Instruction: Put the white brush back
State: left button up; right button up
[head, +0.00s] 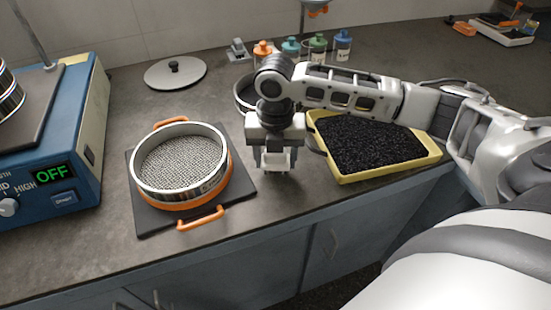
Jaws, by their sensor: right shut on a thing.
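My right gripper (278,168) points down over the bench front, between the sieve and the yellow tray. It is shut on a small pale thing, which I take to be the white brush (278,157). The brush is mostly hidden by the fingers, and I cannot tell whether it touches the bench. My left gripper is not in view.
A sieve (181,200) with an orange-handled base sits on a dark mat at left. A yellow tray (390,172) of black grains is at right. A blue shaker (85,130) reads OFF. A lid (175,77), several bottles (342,46) and a small grey stand (238,52) are behind.

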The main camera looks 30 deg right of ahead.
jog(key=shift+f, duration=0.45)
jog(key=shift+f, duration=0.15)
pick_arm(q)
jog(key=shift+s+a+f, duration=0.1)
pick_arm(e)
jog(key=o, duration=0.9)
pick_arm(q)
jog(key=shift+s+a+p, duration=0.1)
jog(key=shift+p, duration=0.35)
pick_arm(e)
notch_tip(320, 180, up, 12)
jog(key=shift+r, duration=0.2)
